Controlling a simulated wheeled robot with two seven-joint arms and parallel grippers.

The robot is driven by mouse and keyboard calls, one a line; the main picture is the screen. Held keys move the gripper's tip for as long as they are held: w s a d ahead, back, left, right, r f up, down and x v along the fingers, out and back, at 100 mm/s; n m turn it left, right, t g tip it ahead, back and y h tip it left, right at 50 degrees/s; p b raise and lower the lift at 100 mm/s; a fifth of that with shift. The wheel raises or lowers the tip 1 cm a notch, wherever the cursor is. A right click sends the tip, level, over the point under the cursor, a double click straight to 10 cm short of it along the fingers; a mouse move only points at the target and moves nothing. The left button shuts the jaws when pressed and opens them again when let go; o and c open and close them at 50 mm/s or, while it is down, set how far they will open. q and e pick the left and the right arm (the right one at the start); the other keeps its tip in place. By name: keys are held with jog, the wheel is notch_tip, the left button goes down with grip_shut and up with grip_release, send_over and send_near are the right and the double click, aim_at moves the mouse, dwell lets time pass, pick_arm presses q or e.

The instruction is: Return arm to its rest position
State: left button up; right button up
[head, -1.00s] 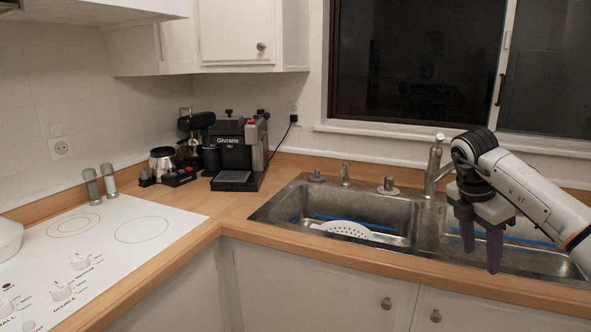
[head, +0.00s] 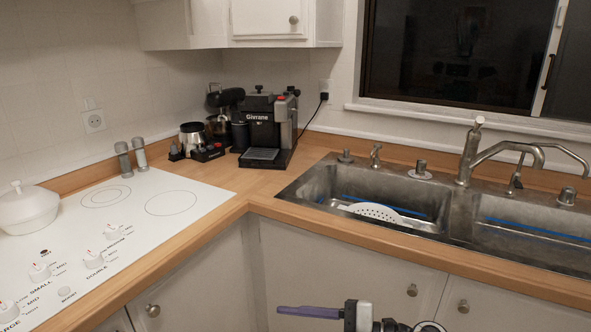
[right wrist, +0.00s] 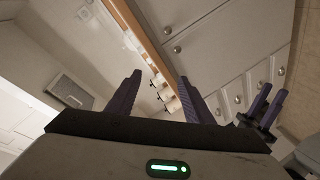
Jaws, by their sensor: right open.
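My right gripper (head: 310,312) is at the bottom edge of the head view, in front of the lower cabinets. One purple finger shows there, pointing left, and the arm behind it is mostly out of frame. In the right wrist view its two purple fingers (right wrist: 159,78) stand apart with nothing between them. My left gripper (right wrist: 266,96) shows at the right of the right wrist view, with its two fingers apart and empty. It is not in the head view.
The steel sink (head: 445,215) with a white strainer (head: 375,211) is at the right. A black coffee machine (head: 268,128) stands in the counter corner. A cooktop (head: 125,215) with a white pot (head: 27,208) is at the left. The wooden counter edge runs above the cabinets.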

jog(key=s+d+f+m+t+h, duration=0.5)
jog(key=d+f+m+t+h, duration=0.6)
jog(key=m, duration=0.7)
jog(key=s+d+f+m+g+h, duration=0.1)
jog(key=s+d+f+m+g, duration=0.1)
jog(key=s+f, duration=0.4)
jog(key=s+d+f+m+g+h, duration=0.1)
jog(key=s+d+f+m+g, duration=0.1)
jog(key=s+d+f+g, duration=0.2)
jog(key=s+f, duration=0.3)
jog(key=s, duration=0.4)
jog(key=shift+d+m+g, duration=0.15)
jog(key=shift+m+g, duration=0.25)
